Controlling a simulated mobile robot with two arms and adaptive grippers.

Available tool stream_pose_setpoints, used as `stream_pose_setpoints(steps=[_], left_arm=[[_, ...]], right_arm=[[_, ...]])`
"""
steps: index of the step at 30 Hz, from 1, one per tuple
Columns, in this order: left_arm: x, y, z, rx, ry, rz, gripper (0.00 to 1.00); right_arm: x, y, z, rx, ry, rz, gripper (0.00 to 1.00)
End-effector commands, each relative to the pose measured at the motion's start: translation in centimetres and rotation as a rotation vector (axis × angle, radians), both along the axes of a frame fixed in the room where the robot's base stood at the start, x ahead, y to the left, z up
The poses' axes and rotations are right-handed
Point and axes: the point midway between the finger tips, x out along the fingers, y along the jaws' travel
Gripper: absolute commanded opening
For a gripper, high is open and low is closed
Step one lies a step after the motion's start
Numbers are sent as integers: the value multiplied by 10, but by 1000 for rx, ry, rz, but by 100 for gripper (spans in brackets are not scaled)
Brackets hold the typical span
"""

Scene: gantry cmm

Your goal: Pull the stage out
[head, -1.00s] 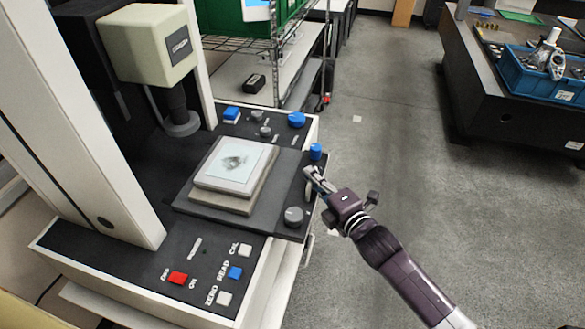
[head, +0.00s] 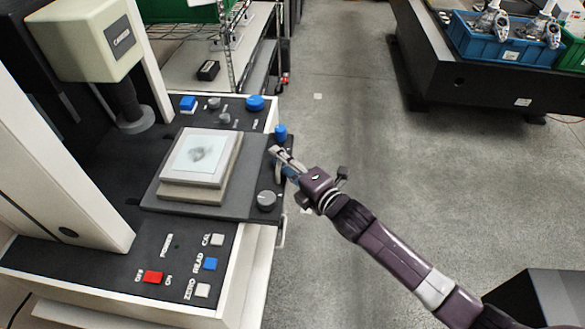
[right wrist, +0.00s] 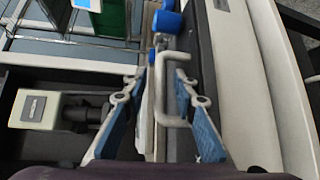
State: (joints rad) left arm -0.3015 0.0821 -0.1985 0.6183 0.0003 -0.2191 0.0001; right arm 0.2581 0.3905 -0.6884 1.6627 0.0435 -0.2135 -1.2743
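The stage (head: 252,178) is a dark plate on the measuring machine, carrying a light block with a pale square on top. Its grey U-shaped handle stands on its right edge; in the right wrist view the handle (right wrist: 172,88) shows between my two fingers. My right gripper (head: 281,157) reaches that edge from the right, and it also shows in the right wrist view (right wrist: 166,95). Its blue-padded fingers are apart, one on each side of the handle, with gaps visible. My left gripper is not in view.
A round grey knob (head: 266,200) and a blue knob (head: 280,132) flank the handle. The probe column (head: 132,110) stands behind the stage at left. A wire shelf (head: 240,40) is behind. Open floor (head: 370,130) lies to the right; a dark table (head: 470,90) holds a blue crate.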

Motion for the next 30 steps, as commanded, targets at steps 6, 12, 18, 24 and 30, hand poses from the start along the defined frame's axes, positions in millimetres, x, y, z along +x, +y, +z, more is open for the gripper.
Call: stream_pose_setpoints(steps=[6,12,18,24,30], left_arm=[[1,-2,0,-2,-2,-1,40],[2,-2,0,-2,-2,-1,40],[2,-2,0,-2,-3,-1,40],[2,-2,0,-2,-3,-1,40],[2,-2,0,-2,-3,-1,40]], right_arm=[[-33,-22,3,-4,4,0,26],[-68,-45,10,-3,3,1,26],[-88,-58,14,-1,4,-1,26],[-93,-61,16,-1,2,0,26],[-93,-61,16,-1,2,0,26]])
